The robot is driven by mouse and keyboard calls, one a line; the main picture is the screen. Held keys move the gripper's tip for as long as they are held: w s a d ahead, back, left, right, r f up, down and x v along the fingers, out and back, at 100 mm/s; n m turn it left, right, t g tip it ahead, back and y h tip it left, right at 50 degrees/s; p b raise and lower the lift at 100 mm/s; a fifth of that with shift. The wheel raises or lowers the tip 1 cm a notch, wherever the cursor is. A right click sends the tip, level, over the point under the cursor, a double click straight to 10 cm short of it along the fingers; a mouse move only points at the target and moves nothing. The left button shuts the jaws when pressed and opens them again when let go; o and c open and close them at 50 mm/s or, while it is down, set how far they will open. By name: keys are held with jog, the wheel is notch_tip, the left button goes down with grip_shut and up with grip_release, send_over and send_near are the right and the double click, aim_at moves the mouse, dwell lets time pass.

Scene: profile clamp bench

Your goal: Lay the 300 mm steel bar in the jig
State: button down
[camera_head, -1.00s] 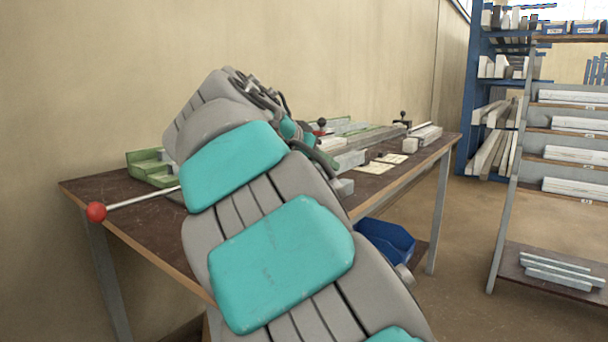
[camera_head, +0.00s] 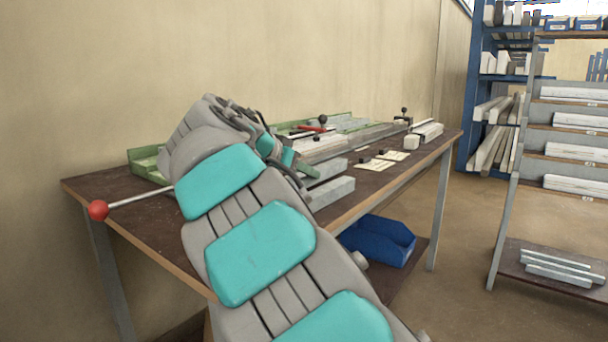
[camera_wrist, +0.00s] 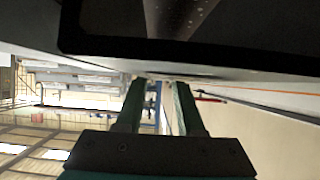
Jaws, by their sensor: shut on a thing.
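My gripper (camera_head: 303,168) is low over the middle of the bench, partly hidden by my arm. It is shut on a grey steel bar (camera_head: 328,170), whose right end sticks out past the fingers. Another grey bar (camera_head: 331,190) lies on the bench just in front of it. The jig appears to be the long green and grey fixture (camera_head: 375,134) along the back of the bench, with dark knobs and a red handle (camera_head: 312,128). In the wrist view the two green fingers (camera_wrist: 160,84) show; a dark shape fills the top, and I cannot tell whether it is the bar.
The wooden bench (camera_head: 125,205) carries a green tray-like piece (camera_head: 147,160) at left and paper cards (camera_head: 380,161) at right. A red-ball lever (camera_head: 98,210) juts out over the front left. A blue bin (camera_head: 380,243) sits below. A bar rack (camera_head: 572,150) stands right.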

jog(key=shift+f, duration=0.25)
jog(key=shift+f, duration=0.15)
jog(key=c, duration=0.5)
grip_release()
